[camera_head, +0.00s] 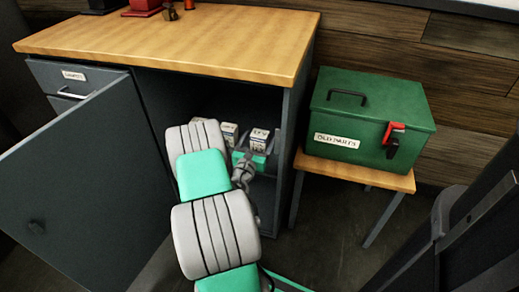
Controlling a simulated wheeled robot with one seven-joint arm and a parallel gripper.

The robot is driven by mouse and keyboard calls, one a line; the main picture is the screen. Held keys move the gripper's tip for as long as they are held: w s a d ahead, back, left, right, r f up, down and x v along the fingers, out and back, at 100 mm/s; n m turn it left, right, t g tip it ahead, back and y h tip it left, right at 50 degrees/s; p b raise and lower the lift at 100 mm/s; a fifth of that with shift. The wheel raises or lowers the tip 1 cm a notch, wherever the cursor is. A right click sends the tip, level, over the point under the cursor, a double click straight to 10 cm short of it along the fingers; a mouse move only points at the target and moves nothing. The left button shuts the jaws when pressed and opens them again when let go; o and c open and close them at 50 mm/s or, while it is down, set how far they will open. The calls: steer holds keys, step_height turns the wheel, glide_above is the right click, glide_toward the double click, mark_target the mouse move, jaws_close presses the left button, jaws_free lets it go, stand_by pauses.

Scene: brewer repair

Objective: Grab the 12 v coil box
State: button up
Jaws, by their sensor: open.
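Small pale boxes stand inside the open cabinet, including a middle box (229,133) and a right-hand box (260,138). Their printed labels are too small to read surely, so I cannot tell which is the 12 V coil box. My gripper (256,143) is open inside the cabinet, at the right-hand box. Its fingers appear to lie on either side of that box; I cannot tell whether they touch it. My arm covers the left part of the cabinet's inside and much of the opening's lower part.
The cabinet door (85,185) stands wide open at left. The wooden worktop (180,42) lies above the opening, and the cabinet's right side wall bounds it. A green "OLD PARTS" box (368,115) with a red latch sits on a small table (388,180) at right.

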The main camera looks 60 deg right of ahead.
steer(key=d, duration=0.2)
steer(key=w+d+b, duration=0.1)
steer(key=d, duration=0.2)
steer(key=shift+w+d, duration=0.15)
steer(key=shift+d, duration=0.15)
steer(key=shift+r, duration=0.1)
steer(key=c, duration=1.7)
